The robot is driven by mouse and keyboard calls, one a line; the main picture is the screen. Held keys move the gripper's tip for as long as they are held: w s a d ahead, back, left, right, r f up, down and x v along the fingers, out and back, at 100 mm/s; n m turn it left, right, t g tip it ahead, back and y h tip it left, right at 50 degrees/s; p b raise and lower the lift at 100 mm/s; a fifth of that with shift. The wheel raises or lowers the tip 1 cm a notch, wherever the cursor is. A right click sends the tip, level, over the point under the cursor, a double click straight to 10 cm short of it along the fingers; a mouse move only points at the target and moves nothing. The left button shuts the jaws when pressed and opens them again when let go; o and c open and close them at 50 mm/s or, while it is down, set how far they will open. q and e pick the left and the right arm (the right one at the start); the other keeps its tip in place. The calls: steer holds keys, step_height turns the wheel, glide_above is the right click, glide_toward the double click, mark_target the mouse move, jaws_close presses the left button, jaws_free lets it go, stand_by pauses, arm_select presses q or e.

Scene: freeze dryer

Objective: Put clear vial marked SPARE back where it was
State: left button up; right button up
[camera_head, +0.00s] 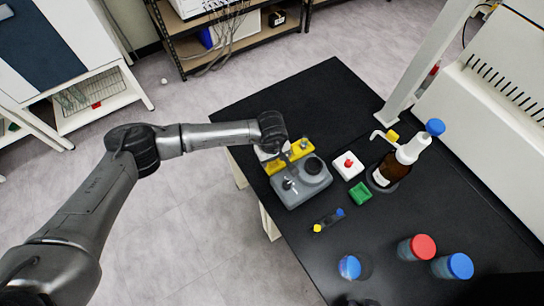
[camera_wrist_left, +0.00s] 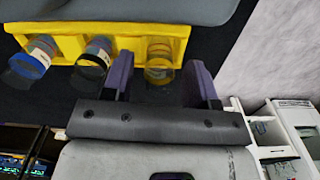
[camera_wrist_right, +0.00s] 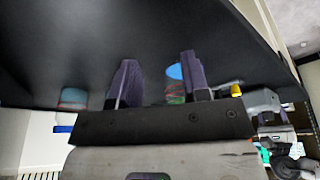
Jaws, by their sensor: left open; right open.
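A yellow rack (camera_head: 276,166) stands at the left edge of the black table. In the left wrist view the rack (camera_wrist_left: 70,47) has several slots. A clear vial (camera_wrist_left: 159,62) stands in the slot at its right end; no SPARE marking is readable. My left gripper (camera_wrist_left: 161,85) is open, with its fingers on either side of this vial and gaps visible. Two other vials, a left one (camera_wrist_left: 38,55) and a middle one (camera_wrist_left: 97,52), sit in the other slots. My right gripper (camera_wrist_right: 158,82) is open and empty, close to the table.
A grey device (camera_head: 292,192) stands against the rack. A white box with a red knob (camera_head: 348,165), a green block (camera_head: 360,193) and a brown dispenser bottle (camera_head: 390,170) are to its right. Red-lidded (camera_head: 423,247) and blue-lidded (camera_head: 460,266) jars stand near the front.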

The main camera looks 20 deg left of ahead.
arm_select(q)
step_height(320, 180, up, 12)
steer(key=shift+p, duration=0.4)
stand_by(0.3)
